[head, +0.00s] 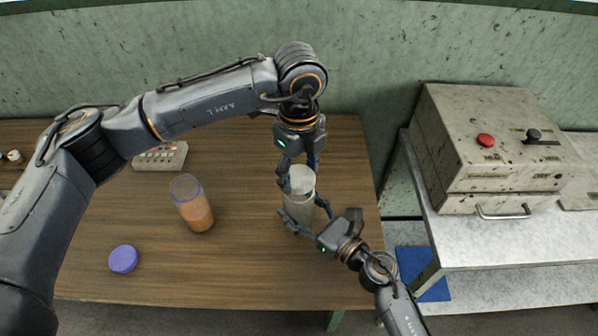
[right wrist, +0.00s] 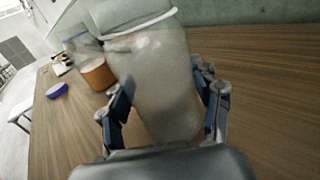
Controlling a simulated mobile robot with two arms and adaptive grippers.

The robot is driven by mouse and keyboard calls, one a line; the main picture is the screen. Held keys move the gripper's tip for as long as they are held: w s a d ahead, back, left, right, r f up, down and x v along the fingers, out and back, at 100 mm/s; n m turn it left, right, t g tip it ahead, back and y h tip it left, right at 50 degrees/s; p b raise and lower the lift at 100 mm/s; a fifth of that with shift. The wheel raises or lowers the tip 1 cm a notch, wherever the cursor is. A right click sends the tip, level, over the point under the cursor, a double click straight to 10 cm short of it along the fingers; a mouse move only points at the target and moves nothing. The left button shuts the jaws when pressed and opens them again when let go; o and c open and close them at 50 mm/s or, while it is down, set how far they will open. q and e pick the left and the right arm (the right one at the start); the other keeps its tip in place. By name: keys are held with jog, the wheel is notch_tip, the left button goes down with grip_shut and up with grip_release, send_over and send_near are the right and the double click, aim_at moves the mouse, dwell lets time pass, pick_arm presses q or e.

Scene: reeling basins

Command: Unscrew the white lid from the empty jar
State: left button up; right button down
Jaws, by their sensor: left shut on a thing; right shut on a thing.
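The empty jar (head: 299,211) is clear and greyish and stands on the wooden table near its right side. Its white lid (head: 302,177) is on top, partly hidden by my left gripper. My left gripper (head: 299,184) comes down from above and is shut on the white lid. My right gripper (head: 306,218) comes in from the lower right and is shut on the jar's body. In the right wrist view the jar (right wrist: 155,80) fills the middle between the fingers of my right gripper (right wrist: 160,105), and the rim of the lid (right wrist: 135,22) shows at the top.
An open jar with orange contents (head: 196,212) stands to the left on the table (head: 240,270). A purple lid (head: 123,259) lies at the front left. A small control box (head: 162,156) is at the back. A grey machine (head: 495,140) stands on a separate bench to the right.

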aim_at(299, 177)
pick_arm(q)
jog(key=shift+r, duration=2)
pick_arm(e)
jog(key=shift+c, duration=1.1)
grip_release()
